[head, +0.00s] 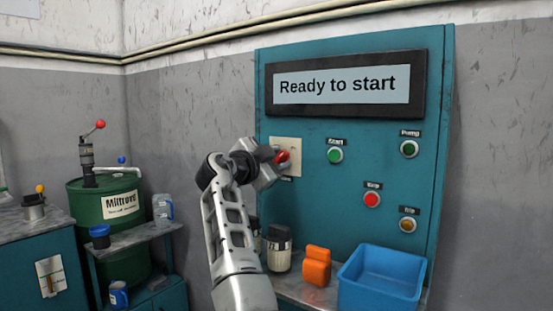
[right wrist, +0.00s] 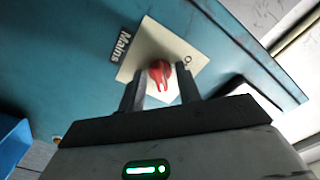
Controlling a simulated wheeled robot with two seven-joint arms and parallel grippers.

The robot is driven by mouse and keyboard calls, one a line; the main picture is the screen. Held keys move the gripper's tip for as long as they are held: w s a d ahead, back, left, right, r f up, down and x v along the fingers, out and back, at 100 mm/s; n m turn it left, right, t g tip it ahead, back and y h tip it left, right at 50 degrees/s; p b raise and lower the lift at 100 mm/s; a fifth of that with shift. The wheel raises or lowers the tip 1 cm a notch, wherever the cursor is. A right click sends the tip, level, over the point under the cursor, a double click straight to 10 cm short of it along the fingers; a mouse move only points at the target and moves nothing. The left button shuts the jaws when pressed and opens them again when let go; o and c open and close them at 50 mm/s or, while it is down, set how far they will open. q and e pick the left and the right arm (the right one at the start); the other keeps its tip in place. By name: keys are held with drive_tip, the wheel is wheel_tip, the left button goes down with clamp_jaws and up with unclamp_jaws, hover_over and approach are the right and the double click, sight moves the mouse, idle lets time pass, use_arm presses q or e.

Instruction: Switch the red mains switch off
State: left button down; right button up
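The red mains switch (head: 283,157) is a rotary knob on a cream plate (head: 288,141) at the left of the teal panel. In the right wrist view the red knob (right wrist: 160,73) sits in front of my right gripper (right wrist: 160,88), between its two fingers. The fingers are apart, with a gap visible on each side of the knob. In the head view my right gripper (head: 269,156) is at the knob and partly covers the plate. A "Mains" label (right wrist: 123,44) is beside the plate. My left gripper is out of view.
The panel screen (head: 340,84) reads "Ready to start". Green Start (head: 335,155) and Pump (head: 409,148) buttons, a red button (head: 371,199) and an amber button (head: 407,225) are to the right. A blue bin (head: 380,280) and an orange object (head: 317,267) stand below. A green drum (head: 105,205) is left.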

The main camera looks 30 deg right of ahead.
drive_tip(key=c, duration=0.7)
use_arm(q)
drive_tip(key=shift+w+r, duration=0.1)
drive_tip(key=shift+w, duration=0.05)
